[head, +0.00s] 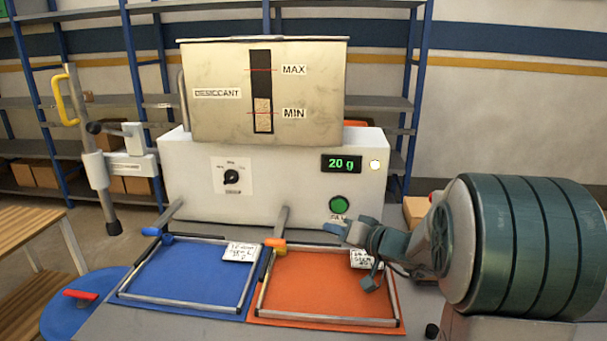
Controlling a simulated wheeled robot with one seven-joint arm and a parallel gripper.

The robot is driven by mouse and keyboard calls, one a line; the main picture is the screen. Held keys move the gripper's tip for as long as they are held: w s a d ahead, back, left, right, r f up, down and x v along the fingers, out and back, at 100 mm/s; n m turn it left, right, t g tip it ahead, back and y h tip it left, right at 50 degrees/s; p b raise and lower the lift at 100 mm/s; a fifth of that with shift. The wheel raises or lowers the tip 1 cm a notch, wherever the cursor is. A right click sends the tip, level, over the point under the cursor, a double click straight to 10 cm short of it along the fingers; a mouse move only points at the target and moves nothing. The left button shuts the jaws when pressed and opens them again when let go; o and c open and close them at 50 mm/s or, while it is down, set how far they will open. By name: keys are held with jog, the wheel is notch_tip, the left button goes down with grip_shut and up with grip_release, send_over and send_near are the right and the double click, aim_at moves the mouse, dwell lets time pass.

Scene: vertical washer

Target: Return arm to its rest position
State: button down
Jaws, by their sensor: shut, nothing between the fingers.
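My gripper (349,229) is shut and empty, just below the green button (338,204) of the white machine (270,180). It hangs over the back right of the orange tray (330,321); whether it touches anything is unclear. My arm comes in from the right, its large dark green link covering much of that side. The machine's display (341,163) reads 20 g. Its metal desiccant hopper (215,120) sits on top, with a level window (262,90) marked MAX and MIN; the contents stand near MIN.
A blue tray (185,310) lies left of the orange one; both have metal frames and paper labels. A blue round lid (75,322) with a red handle is at front left. A stand with a yellow handle (68,97) rises left of the machine. Wooden slats (30,226) are far left; shelves stand behind.

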jog(key=s+a+r+n+g+h+p, duration=0.1)
jog(key=s+a+r+g+p, duration=0.2)
jog(key=s, duration=0.6)
jog(key=s+a+r+g+h+p, duration=0.1)
jog(key=s+a+g+p, duration=0.35)
jog(key=s, duration=0.35)
jog(key=s+d+r+m+g+h+p, duration=0.1)
jog(key=s+d+r+h+p, duration=0.2)
jog(key=s+d+h+p, duration=0.2)
jog(key=s+d+h, duration=0.3)
jog(key=s+d, duration=0.1)
jog(key=s, duration=0.1)
jog(key=shift+s+d+r+g, duration=0.2)
jog(key=shift+s+r+g, duration=0.15)
jog(key=shift+s+r, duration=0.05)
dwell(0.8)
